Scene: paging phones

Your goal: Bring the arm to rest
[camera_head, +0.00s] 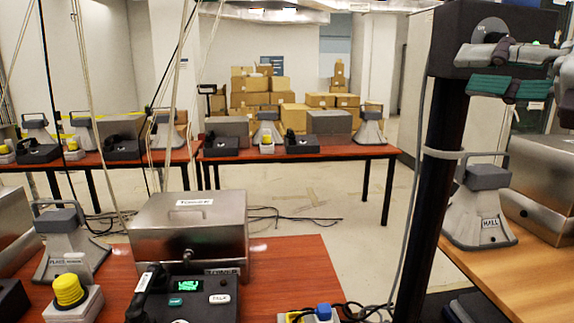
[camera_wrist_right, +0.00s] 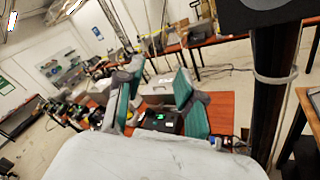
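My right gripper (camera_head: 482,69) is raised at the upper right of the head view, in front of a black box on a dark post. Its two teal-padded fingers are apart with nothing between them. The right wrist view also shows the open fingers (camera_wrist_right: 155,98), with the desk beyond the gap. My left gripper is not in view.
A black phone (camera_head: 190,299) with a green display sits on the near red desk (camera_head: 300,262), before a metal box (camera_head: 190,232). A yellow-button unit (camera_head: 71,292) is at left. A dark post (camera_head: 425,190) stands at right, near a HALL horn speaker (camera_head: 481,212).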

